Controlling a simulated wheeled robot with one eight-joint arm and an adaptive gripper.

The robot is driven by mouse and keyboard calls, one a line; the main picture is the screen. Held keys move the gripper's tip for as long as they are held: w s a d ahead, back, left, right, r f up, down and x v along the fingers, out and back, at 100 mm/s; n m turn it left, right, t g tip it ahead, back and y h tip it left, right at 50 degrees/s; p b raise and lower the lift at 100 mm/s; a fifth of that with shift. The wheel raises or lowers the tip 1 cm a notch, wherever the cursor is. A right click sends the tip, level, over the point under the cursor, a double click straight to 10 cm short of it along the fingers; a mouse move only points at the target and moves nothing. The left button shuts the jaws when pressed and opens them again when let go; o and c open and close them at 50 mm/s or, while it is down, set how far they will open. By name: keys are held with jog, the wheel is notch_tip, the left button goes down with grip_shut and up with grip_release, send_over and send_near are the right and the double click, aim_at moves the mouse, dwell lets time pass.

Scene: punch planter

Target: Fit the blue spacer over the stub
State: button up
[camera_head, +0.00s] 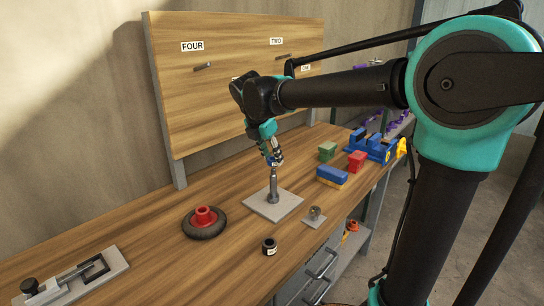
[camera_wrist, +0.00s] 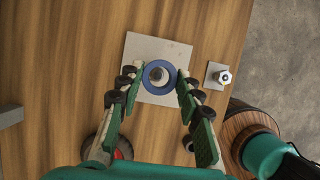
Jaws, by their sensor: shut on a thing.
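The blue spacer (camera_wrist: 158,92) is a ring held between the two fingertips of my gripper (camera_wrist: 160,76) in the wrist view. In the head view my gripper (camera_head: 273,156) points down, with the spacer (camera_head: 277,162) small and partly hidden by the fingers. The stub (camera_head: 273,187) is an upright grey metal post with a wider foot on a pale square plate (camera_head: 260,209). Its top (camera_wrist: 158,74) shows through the ring's hole in the wrist view. The spacer is at the top of the stub; I cannot tell whether it is just above or slightly around it.
A black cup (camera_head: 269,246) and a small plate with a metal knob (camera_head: 314,217) stand in front. Coloured blocks (camera_head: 332,176) and a blue vice (camera_head: 376,146) are to the right. A toggle clamp (camera_head: 70,279) is at front left.

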aim_at(271, 185)
jog(key=shift+f, duration=6.25)
jog(key=o, duration=1.3)
jog(key=v, duration=1.2)
jog(key=shift+f, duration=0.1)
